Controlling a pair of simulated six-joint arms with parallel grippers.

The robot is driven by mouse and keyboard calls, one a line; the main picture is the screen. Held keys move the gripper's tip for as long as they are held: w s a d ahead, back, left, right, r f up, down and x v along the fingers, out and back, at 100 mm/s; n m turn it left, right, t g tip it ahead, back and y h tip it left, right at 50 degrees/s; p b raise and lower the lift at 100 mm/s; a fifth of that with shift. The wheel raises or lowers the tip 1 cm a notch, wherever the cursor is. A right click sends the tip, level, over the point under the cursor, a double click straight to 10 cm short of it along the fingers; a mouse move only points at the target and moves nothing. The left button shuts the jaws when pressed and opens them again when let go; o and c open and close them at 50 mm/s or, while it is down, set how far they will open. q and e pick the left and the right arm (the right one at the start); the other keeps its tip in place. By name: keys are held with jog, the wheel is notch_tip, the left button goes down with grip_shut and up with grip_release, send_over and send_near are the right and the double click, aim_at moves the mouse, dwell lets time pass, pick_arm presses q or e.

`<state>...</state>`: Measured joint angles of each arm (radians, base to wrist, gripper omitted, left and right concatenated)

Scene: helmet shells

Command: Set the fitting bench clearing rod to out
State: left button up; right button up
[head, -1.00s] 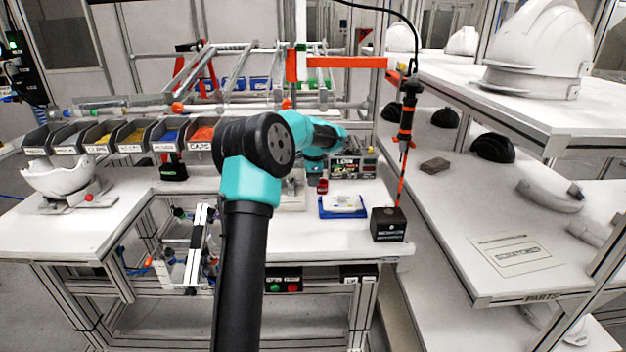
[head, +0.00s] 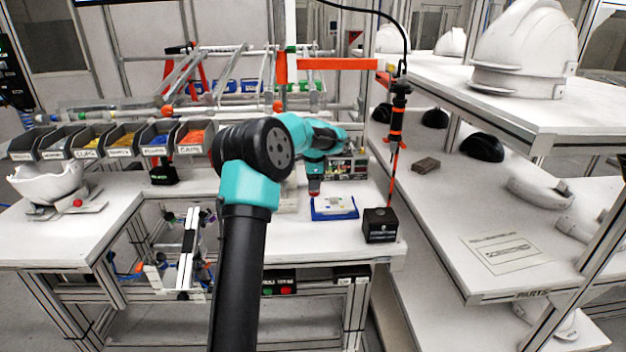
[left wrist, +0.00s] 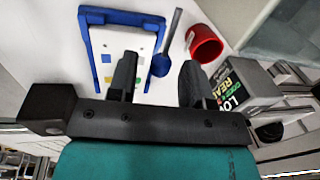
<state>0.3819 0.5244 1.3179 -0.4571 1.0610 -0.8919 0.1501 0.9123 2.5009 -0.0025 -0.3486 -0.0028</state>
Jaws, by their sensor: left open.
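The fitting bench (head: 250,232) has a white top and fills the middle of the head view. I cannot tell for certain which part is the clearing rod; a long horizontal bar with an orange knob (head: 167,110) runs along the back of the bench. My left arm reaches over the bench. In the left wrist view my left gripper (left wrist: 157,80) is open and empty, above the benchtop. A blue-rimmed tray (left wrist: 88,65), a dark spoon-shaped tool (left wrist: 165,55) and a red cup (left wrist: 204,44) lie beyond its fingers. My right gripper is out of view.
Labelled parts bins (head: 122,138) line the back left. A black box (head: 380,227) stands at the bench's right front, under a hanging orange-and-black tool (head: 397,125). Shelves with a white helmet shell (head: 525,45) stand at right. A lettered box (left wrist: 238,85) is near the gripper.

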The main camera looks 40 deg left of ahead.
pick_arm(q)
jog(key=shift+r, duration=0.1)
notch_tip(320, 180, up, 17)
jog(key=s+d, duration=0.1)
jog(key=d, duration=0.1)
jog(key=shift+s, duration=0.35)
jog(key=shift+d, duration=0.1)
